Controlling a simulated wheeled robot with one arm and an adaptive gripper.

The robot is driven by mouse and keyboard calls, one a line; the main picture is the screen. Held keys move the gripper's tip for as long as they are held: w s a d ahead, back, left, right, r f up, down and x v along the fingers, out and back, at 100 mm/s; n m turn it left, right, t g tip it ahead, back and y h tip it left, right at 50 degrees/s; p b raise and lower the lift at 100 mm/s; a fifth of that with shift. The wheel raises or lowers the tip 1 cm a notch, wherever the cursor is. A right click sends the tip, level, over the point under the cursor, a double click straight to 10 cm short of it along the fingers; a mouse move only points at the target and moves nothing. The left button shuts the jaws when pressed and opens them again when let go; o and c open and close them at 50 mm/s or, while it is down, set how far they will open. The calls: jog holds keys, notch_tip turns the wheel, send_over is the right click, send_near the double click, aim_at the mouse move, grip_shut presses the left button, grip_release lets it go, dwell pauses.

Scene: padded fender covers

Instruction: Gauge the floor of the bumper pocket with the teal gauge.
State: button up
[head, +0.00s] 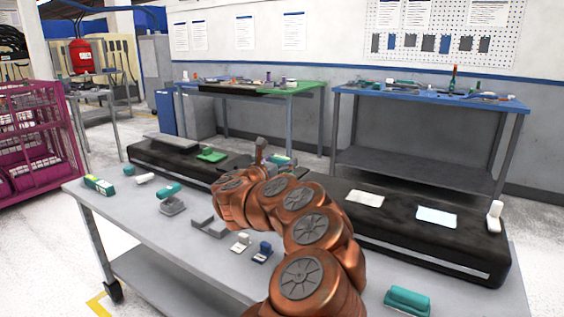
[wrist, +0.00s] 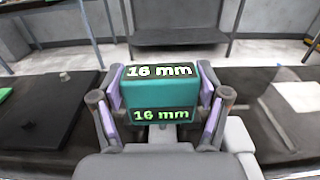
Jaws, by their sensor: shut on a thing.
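The teal gauge (wrist: 160,95), a block with "16 mm" on its top and near faces, sits between my gripper's fingers (wrist: 160,108). My gripper is shut on it. In the head view a bit of the teal gauge (head: 281,160) shows beyond my copper-coloured arm, over the long black padded bumper (head: 420,236). The wrist view shows the black bumper (wrist: 262,100) on both sides of the gauge. I cannot make out the bumper pocket; my arm and gripper cover the middle of the bumper. I cannot tell whether the gauge touches the bumper.
Pale patches (head: 436,217) and a green piece (head: 211,154) lie on the bumper. A white upright piece (head: 495,217) stands at its right end. Several small blocks, including another teal one (head: 408,301), lie on the grey table (head: 190,250). Workbenches (head: 430,95) stand behind.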

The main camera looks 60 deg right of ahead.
jog(key=shift+f+b, duration=1.2)
jog(key=shift+b, duration=0.4)
dwell(4.0)
jog(key=shift+r, duration=0.1)
jog(key=shift+r, duration=1.55)
jog(key=shift+r+p, duration=1.05)
jog(key=shift+r, duration=1.6)
